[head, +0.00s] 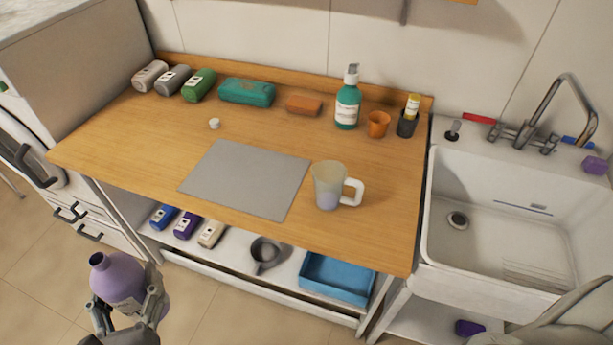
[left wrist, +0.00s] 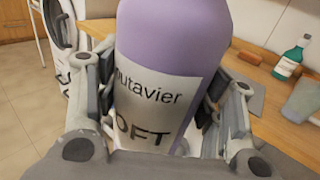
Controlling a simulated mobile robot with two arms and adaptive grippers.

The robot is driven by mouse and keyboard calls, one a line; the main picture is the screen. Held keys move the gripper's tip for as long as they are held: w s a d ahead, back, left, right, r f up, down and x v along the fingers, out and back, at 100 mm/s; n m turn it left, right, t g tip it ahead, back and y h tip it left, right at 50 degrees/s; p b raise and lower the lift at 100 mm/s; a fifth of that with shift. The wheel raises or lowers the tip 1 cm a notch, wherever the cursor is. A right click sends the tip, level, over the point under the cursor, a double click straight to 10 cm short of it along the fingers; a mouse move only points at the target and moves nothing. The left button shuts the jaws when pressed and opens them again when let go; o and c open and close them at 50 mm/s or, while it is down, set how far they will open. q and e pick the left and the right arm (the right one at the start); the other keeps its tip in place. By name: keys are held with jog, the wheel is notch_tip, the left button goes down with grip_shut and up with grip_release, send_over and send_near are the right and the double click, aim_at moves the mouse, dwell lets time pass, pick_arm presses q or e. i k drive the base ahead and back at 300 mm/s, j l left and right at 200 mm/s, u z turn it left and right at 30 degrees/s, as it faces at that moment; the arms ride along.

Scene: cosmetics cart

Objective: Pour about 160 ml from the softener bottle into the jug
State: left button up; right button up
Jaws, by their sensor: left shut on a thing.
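The softener bottle (head: 118,275) is lilac, with its neck open at the top. My left gripper (head: 128,307) is shut around it and holds it off the counter, in front of its left part. In the left wrist view the bottle (left wrist: 168,40) fills the middle, its pale label between the fingers. The jug (head: 328,180) is translucent with a white handle on its right. It stands upright on the counter, right of the grey mat, with lilac liquid in its lower part. A small white cap (head: 214,123) lies behind the mat.
The grey mat (head: 245,180) is bare. A green pump bottle (head: 348,105), an orange cup (head: 378,123) and a dark holder (head: 406,125) stand at the back right. The sink (head: 500,210) is to the right. The shelf below holds bottles, a pan and a blue tray (head: 335,280).

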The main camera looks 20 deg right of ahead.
aim_at(328, 178)
jog(key=j+z, duration=0.15)
jog(key=z, duration=0.3)
jog(key=j+z, duration=0.1)
jog(key=z, duration=0.35)
jog(key=i+l+z, duration=0.3)
jog(key=i+j, duration=0.1)
